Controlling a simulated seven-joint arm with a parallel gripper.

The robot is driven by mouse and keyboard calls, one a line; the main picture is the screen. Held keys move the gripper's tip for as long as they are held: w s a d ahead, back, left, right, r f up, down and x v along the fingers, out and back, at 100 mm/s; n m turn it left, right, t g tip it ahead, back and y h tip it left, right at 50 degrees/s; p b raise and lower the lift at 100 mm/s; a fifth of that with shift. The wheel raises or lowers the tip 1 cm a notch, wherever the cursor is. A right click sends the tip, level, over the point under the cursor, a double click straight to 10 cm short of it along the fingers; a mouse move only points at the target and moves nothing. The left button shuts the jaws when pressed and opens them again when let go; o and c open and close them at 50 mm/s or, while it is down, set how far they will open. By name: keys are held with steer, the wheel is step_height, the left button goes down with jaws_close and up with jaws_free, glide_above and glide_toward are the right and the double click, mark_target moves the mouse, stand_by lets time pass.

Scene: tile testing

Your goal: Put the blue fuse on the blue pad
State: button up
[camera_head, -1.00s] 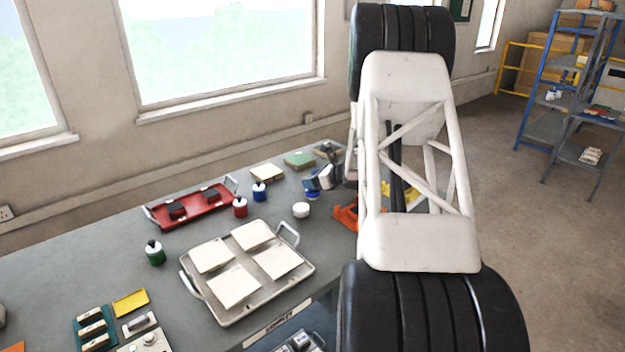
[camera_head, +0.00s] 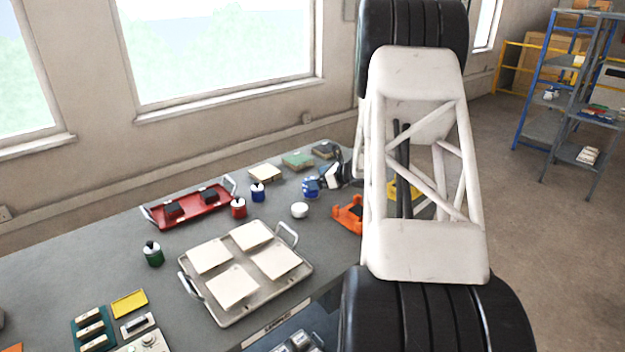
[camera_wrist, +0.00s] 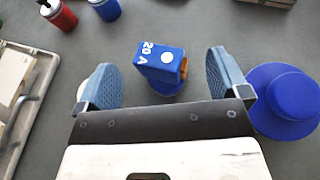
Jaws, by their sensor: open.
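The blue fuse (camera_wrist: 161,66), marked "20 A" with a white dot, is between the two fingers of my gripper (camera_wrist: 165,85) in the wrist view, with a gap on each side. Something round and blue shows under the fuse; I cannot tell if it is part of it. A round blue disc with a raised middle (camera_wrist: 292,97) is right of the right finger, partly behind it. It may be the blue pad. In the head view a blue shape with light marks, likely the fuse (camera_head: 310,187), is beside my gripper, which is mostly hidden by my arm.
A metal tray (camera_head: 186,284) with pale tiles is at front left. A red bottle (camera_head: 239,209), a blue bottle (camera_head: 258,193) and a small white round thing (camera_head: 300,210) stand nearby. An orange holder (camera_head: 347,216) is near my arm.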

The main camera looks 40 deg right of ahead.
steer(key=v, duration=0.8)
steer(key=shift+s, duration=0.3)
steer(key=shift+d+r, duration=0.1)
steer(key=shift+r, duration=0.15)
steer(key=w+a+r+m+h, duration=0.3)
steer(key=a+r+m+h, duration=0.5)
steer(key=a+r+m, duration=0.9)
steer(key=s+a+r+m+g+h, duration=0.1)
steer(key=s+a+m+g, duration=0.1)
steer(key=s+a+m, duration=0.4)
steer(key=s+a+r+m+g+h, duration=0.1)
steer(key=s+a+m, duration=0.25)
steer(key=a, duration=0.45)
steer(key=s+a+f+m+g+y, duration=0.2)
steer(key=s+a+m, duration=0.5)
steer(key=s+a, duration=0.4)
steer(key=s+a+f+m+g+y, duration=0.1)
steer(key=s+a+m+g+y, duration=0.2)
steer(key=s+a, duration=0.7)
steer(key=s+m+g, duration=0.2)
steer(key=s+m, duration=0.2)
steer(key=shift+s+a+f, duration=0.35)
steer(key=shift+a+f, duration=0.05)
